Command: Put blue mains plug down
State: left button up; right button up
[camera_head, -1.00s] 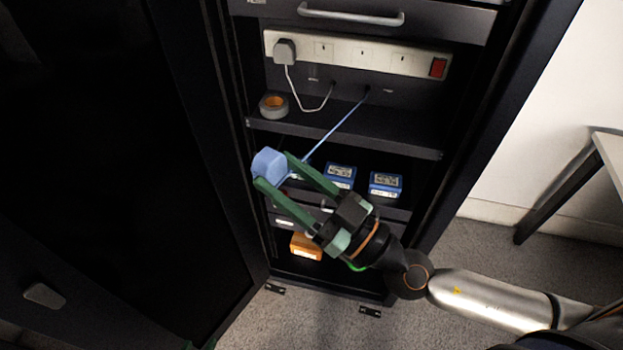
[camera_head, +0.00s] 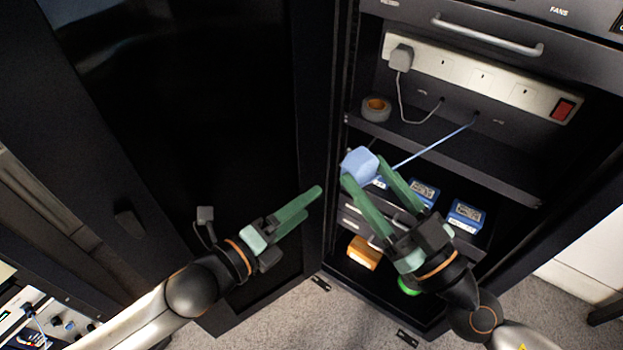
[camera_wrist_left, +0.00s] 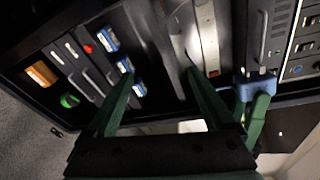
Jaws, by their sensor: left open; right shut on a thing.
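The blue mains plug (camera_head: 359,163) is held in the air in front of the open cabinet, between the fingertips of my right gripper (camera_head: 366,172). Its blue cable (camera_head: 435,146) runs back to the panel below the socket strip. The plug also shows in the left wrist view (camera_wrist_left: 254,86), with a green finger of my right gripper beside it. My left gripper (camera_head: 312,198) is open and empty, to the left of the plug and in front of the dark door. Its two fingers (camera_wrist_left: 160,75) show in the left wrist view with nothing between them.
The white socket strip (camera_head: 480,78) holds a grey plug (camera_head: 401,58) and a red switch (camera_head: 563,109). A tape roll (camera_head: 376,108) sits on the shelf (camera_head: 460,155). Below are blue meters (camera_head: 465,215) and an orange box (camera_head: 364,253). The cabinet door (camera_head: 200,120) stands open at left.

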aim_at(349, 164)
pick_arm(q)
jog(key=s+r+m+h, duration=0.1)
jog(key=r+m, duration=0.3)
jog(key=m, duration=0.2)
jog(key=s+d+r+m+g+h, duration=0.1)
jog(key=s+r+m, duration=0.1)
jog(key=r+m, duration=0.2)
jog(key=s+d+r+m+h, duration=0.1)
jog(key=r+m+h, duration=0.1)
jog(key=r+m, duration=0.3)
jog(key=shift+s+d+m+g, duration=0.1)
jog(key=shift+s+m+g, duration=0.1)
jog(key=shift+m, duration=0.5)
jog(key=shift+s+m+g, duration=0.1)
jog(key=shift+s+m, duration=0.05)
jog(key=shift+m, duration=0.55)
jog(key=shift+w+d+r, duration=0.15)
jog(key=shift+w+d, duration=0.2)
jog(key=shift+d, duration=0.1)
jog(key=x, duration=1)
jog(key=shift+w+d, duration=0.2)
jog(key=shift+d, duration=0.15)
jog(key=shift+s, duration=0.15)
grip_shut()
jog(key=shift+c, duration=1.6)
grip_release()
jog(key=shift+d, duration=0.1)
jog(key=o, duration=0.3)
